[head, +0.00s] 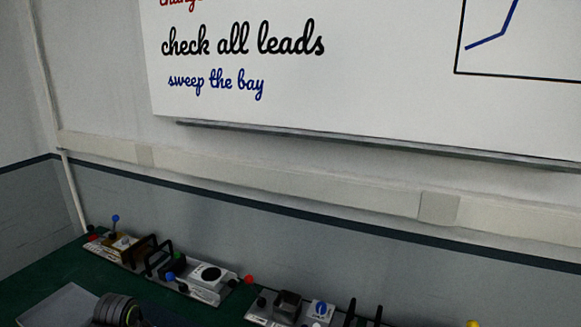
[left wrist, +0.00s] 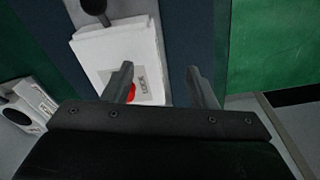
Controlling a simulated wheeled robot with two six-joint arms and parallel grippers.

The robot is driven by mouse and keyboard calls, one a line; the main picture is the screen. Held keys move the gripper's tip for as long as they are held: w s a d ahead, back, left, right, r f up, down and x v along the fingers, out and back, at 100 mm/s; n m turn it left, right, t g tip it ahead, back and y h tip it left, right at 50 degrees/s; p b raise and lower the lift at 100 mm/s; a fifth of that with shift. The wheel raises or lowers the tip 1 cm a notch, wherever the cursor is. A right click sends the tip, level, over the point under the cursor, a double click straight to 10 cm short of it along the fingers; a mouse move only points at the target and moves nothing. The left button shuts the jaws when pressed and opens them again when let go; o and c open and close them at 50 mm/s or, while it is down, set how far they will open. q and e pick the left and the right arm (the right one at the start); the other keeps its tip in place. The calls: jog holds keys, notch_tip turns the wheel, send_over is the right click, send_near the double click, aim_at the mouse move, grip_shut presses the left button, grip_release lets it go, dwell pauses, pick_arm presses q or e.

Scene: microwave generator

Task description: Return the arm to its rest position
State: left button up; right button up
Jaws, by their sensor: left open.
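My left gripper (left wrist: 162,84) shows in the left wrist view with its two fingers spread apart and nothing between them. A white block (left wrist: 112,52) with a black knob (left wrist: 94,7), a red part (left wrist: 131,91) and a printed label lies beyond the fingers, partly hidden by the left finger. I cannot tell how far the fingers are from it. Neither gripper can be made out in the head view, and my right gripper shows in neither view.
In the head view, a green bench (head: 65,270) carries a light unit with a black dial (head: 208,275), a unit with a blue knob (head: 319,309) and a dark ribbed cylinder (head: 118,309). A whiteboard (head: 380,70) hangs on the wall behind. Another white block (left wrist: 28,105) shows in the wrist view.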

pick_arm(q)
jog(key=s+d+f+m, duration=0.1)
jog(key=s, duration=0.2)
jog(key=s+f+m, duration=0.1)
jog(key=s+f, duration=0.1)
jog(key=s, duration=0.2)
jog(key=s+d+f+m+t, duration=0.1)
jog(key=s+f, duration=0.1)
jog(key=s, duration=0.1)
jog(key=shift+s+d+m, duration=0.25)
jog(key=shift+d+m, duration=0.05)
jog(key=s+d+r+m+t+y, duration=0.1)
jog(key=s+r+m, duration=0.15)
jog(key=s, duration=0.65)
jog(key=s+d+r+m+t, duration=0.1)
jog(key=s+m, duration=0.2)
jog(key=s, duration=0.7)
notch_tip(320, 180, down, 32)
jog(key=a+g+b, duration=0.1)
jog(key=b, duration=0.6)
jog(key=s+f+b, duration=0.3)
jog(key=s+f, duration=0.4)
jog(key=f, duration=0.4)
jog(key=s+d+f+g+b, duration=0.1)
jog(key=s+f+b, duration=0.2)
jog(key=s+f, duration=0.5)
notch_tip(320, 180, down, 3)
jog(key=shift+r+g+h, duration=0.15)
jog(key=shift+g+h, duration=0.15)
jog(key=shift+h, duration=0.1)
